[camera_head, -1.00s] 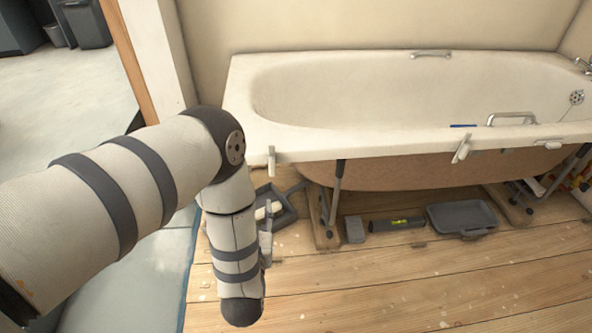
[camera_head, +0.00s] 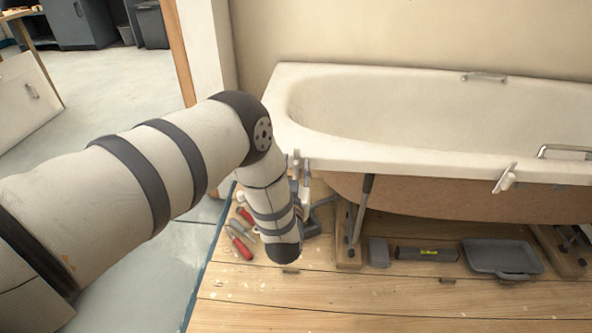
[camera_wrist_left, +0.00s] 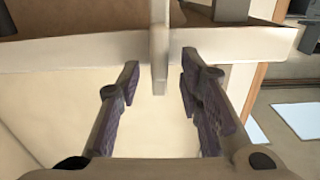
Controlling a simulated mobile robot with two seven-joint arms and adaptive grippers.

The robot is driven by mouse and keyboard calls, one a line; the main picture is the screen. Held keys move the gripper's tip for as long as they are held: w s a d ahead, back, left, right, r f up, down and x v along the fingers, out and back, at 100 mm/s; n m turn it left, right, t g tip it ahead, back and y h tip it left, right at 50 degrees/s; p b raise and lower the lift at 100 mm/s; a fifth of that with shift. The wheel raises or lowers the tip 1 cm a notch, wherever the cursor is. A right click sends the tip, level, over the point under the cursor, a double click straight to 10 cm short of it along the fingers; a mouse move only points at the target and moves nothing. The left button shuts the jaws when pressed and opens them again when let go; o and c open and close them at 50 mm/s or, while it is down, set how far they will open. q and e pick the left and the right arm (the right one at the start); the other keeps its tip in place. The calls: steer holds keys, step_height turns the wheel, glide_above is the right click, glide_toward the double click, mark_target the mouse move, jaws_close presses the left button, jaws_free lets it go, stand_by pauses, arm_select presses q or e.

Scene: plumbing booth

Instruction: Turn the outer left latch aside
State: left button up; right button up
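The outer left latch (camera_head: 296,165) is a small pale lever on the front rim of the white bathtub (camera_head: 400,154), at its left end. In the left wrist view the latch (camera_wrist_left: 159,48) is a narrow upright bar crossing the rim. My left gripper (camera_wrist_left: 159,66) is open, with one dark ribbed finger on each side of the latch and a gap showing on both sides. In the head view the left gripper (camera_head: 304,183) is partly hidden behind my forearm, just beside the latch. My right gripper is in neither view.
Another pale latch (camera_head: 505,179) is farther right on the rim. Red-handled tools (camera_head: 241,247) lie on the wooden floor (camera_head: 370,300) below my arm. A grey tray (camera_head: 502,258) and a dark level (camera_head: 426,254) lie under the tub. The floor in front is clear.

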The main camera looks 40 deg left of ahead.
arm_select(q)
steer(key=shift+w+a, duration=0.1)
steer(key=shift+w, duration=0.1)
jaws_close()
